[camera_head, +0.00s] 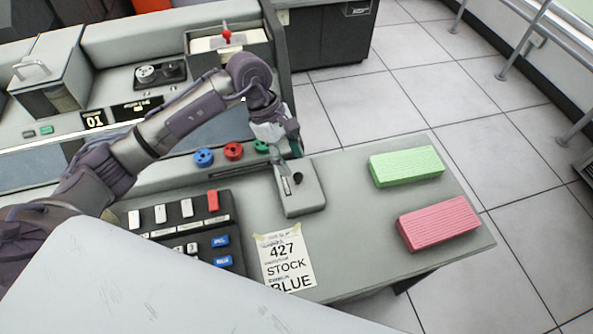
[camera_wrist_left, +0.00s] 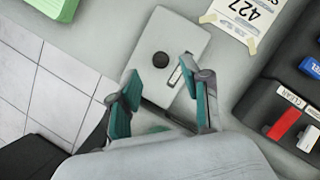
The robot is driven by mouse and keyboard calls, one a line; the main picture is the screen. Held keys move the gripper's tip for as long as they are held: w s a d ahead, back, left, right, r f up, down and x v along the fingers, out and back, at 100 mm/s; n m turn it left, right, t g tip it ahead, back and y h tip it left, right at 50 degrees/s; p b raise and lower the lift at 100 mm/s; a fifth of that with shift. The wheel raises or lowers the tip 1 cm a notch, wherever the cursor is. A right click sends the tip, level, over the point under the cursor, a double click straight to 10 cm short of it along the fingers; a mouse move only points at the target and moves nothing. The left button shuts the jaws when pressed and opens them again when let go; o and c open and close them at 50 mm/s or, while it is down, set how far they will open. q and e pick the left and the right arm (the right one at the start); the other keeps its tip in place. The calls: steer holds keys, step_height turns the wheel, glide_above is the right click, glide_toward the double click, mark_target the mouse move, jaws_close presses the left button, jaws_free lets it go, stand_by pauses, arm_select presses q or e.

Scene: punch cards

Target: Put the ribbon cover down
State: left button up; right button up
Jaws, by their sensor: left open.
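A small grey unit (camera_head: 306,198) with a round black knob and a slot stands on the grey desk. It also shows in the left wrist view (camera_wrist_left: 190,38), with the knob and a pale strip beside it. I cannot tell for sure which part is the ribbon cover. A grey lidded box with a handle (camera_head: 47,75) stands at the far left of the console. My left gripper (camera_head: 290,148) is at the far end of the small unit. In the wrist view its teal-padded fingers (camera_wrist_left: 160,88) are apart, with nothing held between them. My right gripper is not in view.
Green cards (camera_head: 406,166) and pink cards (camera_head: 438,223) lie on the right of the desk. Blue, red and green knobs (camera_head: 233,151) line the console. A key panel (camera_head: 190,235) and a paper sheet (camera_head: 287,262) lie nearer. A red-knobbed box (camera_head: 228,40) stands behind.

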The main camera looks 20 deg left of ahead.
arm_select(q)
steer(key=v, duration=0.6)
steer(key=shift+b, duration=0.3)
steer(key=shift+r, duration=0.1)
